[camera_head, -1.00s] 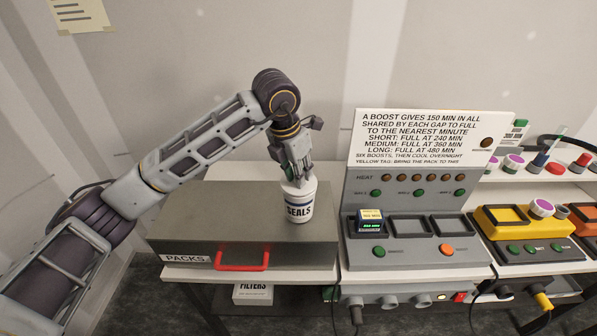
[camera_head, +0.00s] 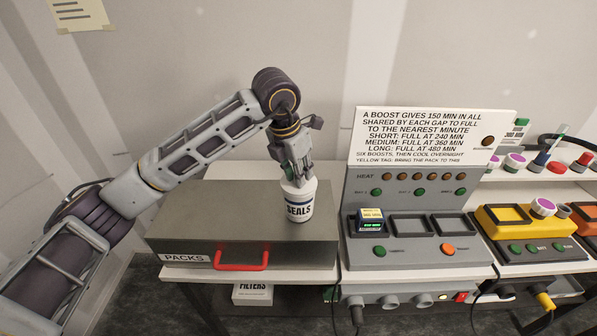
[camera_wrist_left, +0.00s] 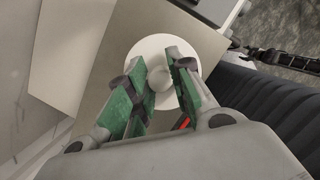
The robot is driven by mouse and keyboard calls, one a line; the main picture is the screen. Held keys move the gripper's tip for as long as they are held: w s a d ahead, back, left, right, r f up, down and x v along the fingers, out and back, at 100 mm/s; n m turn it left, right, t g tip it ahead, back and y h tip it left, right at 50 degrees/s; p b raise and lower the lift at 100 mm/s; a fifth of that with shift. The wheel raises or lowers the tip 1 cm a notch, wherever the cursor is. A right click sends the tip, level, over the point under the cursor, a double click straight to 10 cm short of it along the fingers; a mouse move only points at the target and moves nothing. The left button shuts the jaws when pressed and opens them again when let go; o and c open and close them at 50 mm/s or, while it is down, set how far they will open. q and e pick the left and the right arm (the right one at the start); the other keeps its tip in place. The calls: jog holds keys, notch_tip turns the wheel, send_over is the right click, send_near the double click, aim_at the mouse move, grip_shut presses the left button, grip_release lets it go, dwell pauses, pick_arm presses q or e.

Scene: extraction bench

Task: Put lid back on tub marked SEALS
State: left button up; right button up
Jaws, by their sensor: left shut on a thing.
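The white tub marked SEALS (camera_head: 299,208) stands upright on top of the grey PACKS case, near its right end. My left gripper (camera_head: 297,181) points down at the top of the tub. In the left wrist view the white round lid (camera_wrist_left: 150,48) lies below the fingers, and the left gripper (camera_wrist_left: 158,85) is shut on the lid's raised knob (camera_wrist_left: 160,79). The lid appears to be on or right at the tub's mouth; whether it is fully seated is hidden by the fingers. My right gripper is not in view.
The PACKS case (camera_head: 200,225) with a red handle (camera_head: 241,262) sits on the bench's left part. A grey charger panel (camera_head: 415,262) with a tall sign (camera_head: 432,135) stands close to the right. A yellow unit (camera_head: 500,220) is farther right. A FILTERS box (camera_head: 253,294) is below.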

pick_arm(q)
jog(key=o, duration=1)
jog(key=shift+r, duration=0.15)
jog(key=shift+r+p, duration=0.45)
jog(key=shift+r, duration=0.45)
jog(key=shift+r+p, duration=0.95)
jog(key=shift+r, duration=1.5)
